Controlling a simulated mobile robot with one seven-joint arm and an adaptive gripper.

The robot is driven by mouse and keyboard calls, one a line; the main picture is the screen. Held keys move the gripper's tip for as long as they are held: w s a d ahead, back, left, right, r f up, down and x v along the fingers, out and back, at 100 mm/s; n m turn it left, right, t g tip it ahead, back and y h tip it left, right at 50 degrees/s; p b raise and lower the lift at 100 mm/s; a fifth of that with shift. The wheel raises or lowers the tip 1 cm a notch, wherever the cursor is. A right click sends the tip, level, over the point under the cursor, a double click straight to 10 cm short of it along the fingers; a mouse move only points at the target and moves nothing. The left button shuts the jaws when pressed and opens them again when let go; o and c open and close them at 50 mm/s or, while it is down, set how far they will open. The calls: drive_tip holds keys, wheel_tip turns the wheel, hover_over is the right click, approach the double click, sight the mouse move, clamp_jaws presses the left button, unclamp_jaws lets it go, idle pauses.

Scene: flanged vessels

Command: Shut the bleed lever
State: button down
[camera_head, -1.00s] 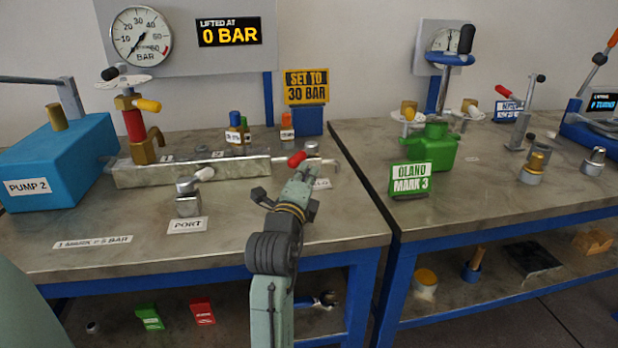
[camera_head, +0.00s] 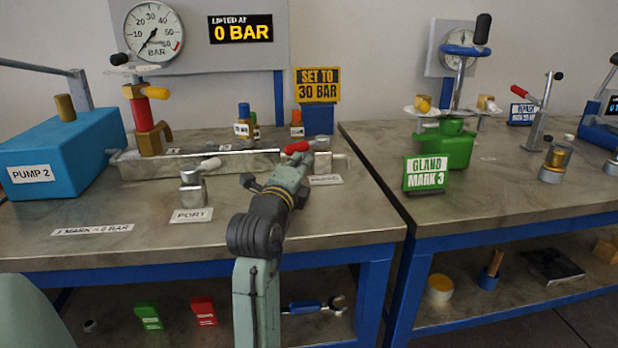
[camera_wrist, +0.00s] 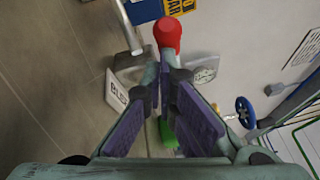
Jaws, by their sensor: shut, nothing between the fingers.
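The bleed lever's red handle (camera_head: 297,147) shows just past my gripper, at the right end of the metal manifold (camera_head: 200,163) on the left bench. In the wrist view the red handle end (camera_wrist: 167,35) lies just beyond the fingertips. My gripper (camera_head: 290,172) is shut and empty, reaching over the bench toward the handle. In the wrist view its fingers (camera_wrist: 164,75) have purple pads and hide part of the lever. I cannot tell whether they touch it. The bleed label (camera_head: 325,180) is partly covered in the head view; it also shows in the wrist view (camera_wrist: 118,92).
The port valve (camera_head: 194,188) with a pale handle stands left of my arm. A blue pump (camera_head: 65,150) is at far left. A yellow sign (camera_head: 317,85) stands behind the lever. The green gland unit (camera_head: 447,143) is on the right bench. Both gauge displays hang behind; one reads 0 BAR.

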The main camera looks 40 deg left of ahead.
drive_tip(key=shift+s+a+b, duration=0.15)
drive_tip(key=shift+a+b, duration=0.95)
drive_tip(key=shift+a, duration=0.25)
drive_tip(key=shift+s, duration=0.1)
